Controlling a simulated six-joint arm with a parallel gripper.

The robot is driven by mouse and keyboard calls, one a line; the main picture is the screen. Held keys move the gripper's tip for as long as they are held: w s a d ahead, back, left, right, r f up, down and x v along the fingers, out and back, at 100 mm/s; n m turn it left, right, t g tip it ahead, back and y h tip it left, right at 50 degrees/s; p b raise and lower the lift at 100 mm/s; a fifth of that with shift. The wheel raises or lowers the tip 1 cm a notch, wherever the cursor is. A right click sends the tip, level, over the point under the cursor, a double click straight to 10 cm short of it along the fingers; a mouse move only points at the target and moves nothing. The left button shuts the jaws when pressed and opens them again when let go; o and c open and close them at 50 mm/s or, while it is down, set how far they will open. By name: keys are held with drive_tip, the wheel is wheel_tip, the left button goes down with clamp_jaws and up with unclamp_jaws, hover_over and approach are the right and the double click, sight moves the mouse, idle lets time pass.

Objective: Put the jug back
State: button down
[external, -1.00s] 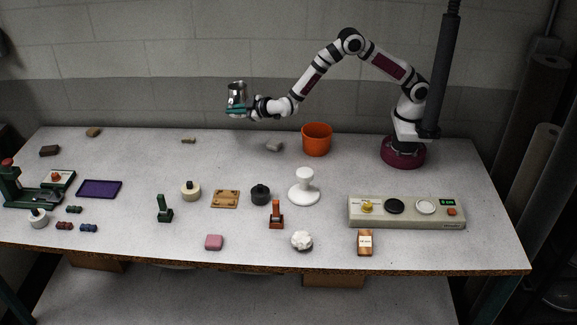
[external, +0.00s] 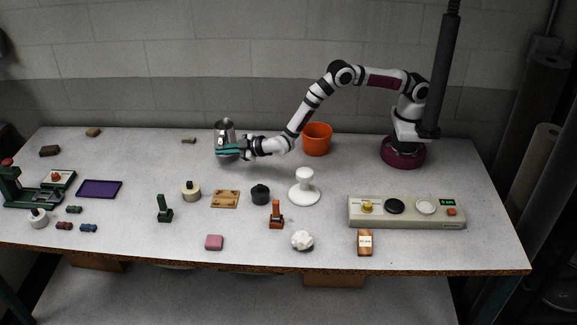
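The jug (external: 225,128) is a shiny metal vessel at the back of the table, left of the orange bucket. It looks upright. My gripper (external: 228,150) is closed around its lower part, with the green fingers across it. The jug's base is close to the table top; I cannot tell whether it touches. The fingers hide part of the jug.
An orange bucket (external: 317,139) stands right of my gripper, behind my forearm. A small tan block (external: 188,141) lies to the left. In front are a wooden plate (external: 225,199), a dark weight (external: 260,194) and a white stand (external: 305,188). The table between is clear.

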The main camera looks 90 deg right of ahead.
drive_tip(key=shift+f, duration=1.85)
drive_tip(key=shift+f, duration=0.1)
drive_tip(key=c, duration=1)
unclamp_jaws()
drive_tip(key=shift+c, duration=0.2)
